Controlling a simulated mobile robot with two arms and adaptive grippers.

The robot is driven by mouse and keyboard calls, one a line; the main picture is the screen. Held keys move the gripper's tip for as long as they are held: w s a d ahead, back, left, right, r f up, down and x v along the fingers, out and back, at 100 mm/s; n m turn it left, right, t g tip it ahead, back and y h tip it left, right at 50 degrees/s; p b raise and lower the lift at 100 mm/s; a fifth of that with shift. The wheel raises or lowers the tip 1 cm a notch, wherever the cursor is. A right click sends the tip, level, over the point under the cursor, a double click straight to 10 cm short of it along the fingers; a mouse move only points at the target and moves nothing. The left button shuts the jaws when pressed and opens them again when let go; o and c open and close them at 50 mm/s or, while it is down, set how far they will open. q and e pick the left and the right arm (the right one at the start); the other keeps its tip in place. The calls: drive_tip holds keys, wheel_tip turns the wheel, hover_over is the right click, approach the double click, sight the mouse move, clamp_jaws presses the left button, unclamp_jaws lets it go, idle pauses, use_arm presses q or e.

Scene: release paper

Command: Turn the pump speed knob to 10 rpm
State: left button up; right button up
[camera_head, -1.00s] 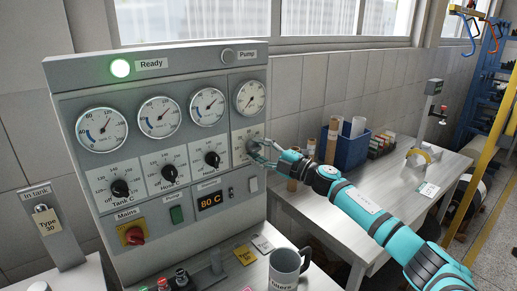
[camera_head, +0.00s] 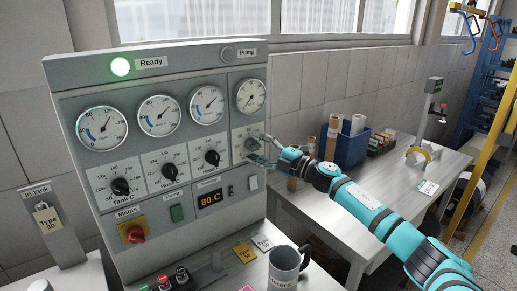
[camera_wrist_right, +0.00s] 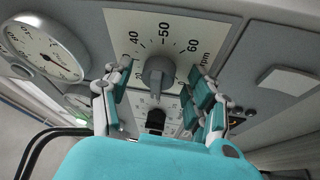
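The pump speed knob (camera_wrist_right: 158,74) is a dark grey round knob with a raised bar, on a white plate (camera_wrist_right: 178,25) marked 40, 50, 60 and rpm. Which mark it points at is not clear. In the head view the knob (camera_head: 252,145) sits below the rightmost gauge, partly behind my fingers. My right gripper (camera_head: 261,150) is at the panel there. In the right wrist view its fingers (camera_wrist_right: 160,92) are spread left and right of the knob, with gaps on both sides. It is open and holds nothing. My left gripper is not in view.
Left of the knob are three black temperature knobs, such as the nearest one (camera_head: 212,158). Below are an 80 C display (camera_head: 210,199) and a light rocker switch (camera_head: 253,183). A grey mug (camera_head: 284,268) stands in front. A side table (camera_head: 400,185) lies right.

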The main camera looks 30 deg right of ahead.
drive_tip(key=shift+s+d, duration=0.1)
drive_tip(key=v, duration=1.1)
drive_tip(key=shift+s, duration=0.4)
drive_tip(key=shift+d+f, duration=0.1)
drive_tip(key=shift+d, duration=0.05)
